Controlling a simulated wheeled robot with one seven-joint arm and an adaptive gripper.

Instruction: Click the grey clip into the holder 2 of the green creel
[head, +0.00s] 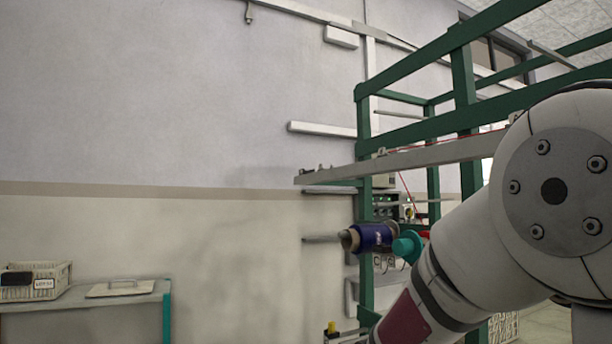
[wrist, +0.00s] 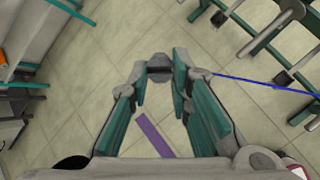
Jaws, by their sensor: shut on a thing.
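The green creel (head: 362,120) stands at the right of the head view, with a blue bobbin (head: 372,238) on one of its spindles. In the wrist view parts of a green frame with dark-tipped grey bars (wrist: 245,50) show at the upper right. My gripper (wrist: 160,82) is shut on a small grey piece, which looks like the grey clip (wrist: 159,63), between its teal-padded fingertips. The clip is apart from the frame. I cannot tell which holder is number 2. In the head view my arm covers the right side, and my gripper cannot be made out.
A blue thread (wrist: 265,84) runs from beside the right fingertip to the right. A purple strip (wrist: 154,135) shows below the fingers. A side table (head: 85,302) with a white crate (head: 52,287) stands at the far left. Open tiled floor lies under the gripper.

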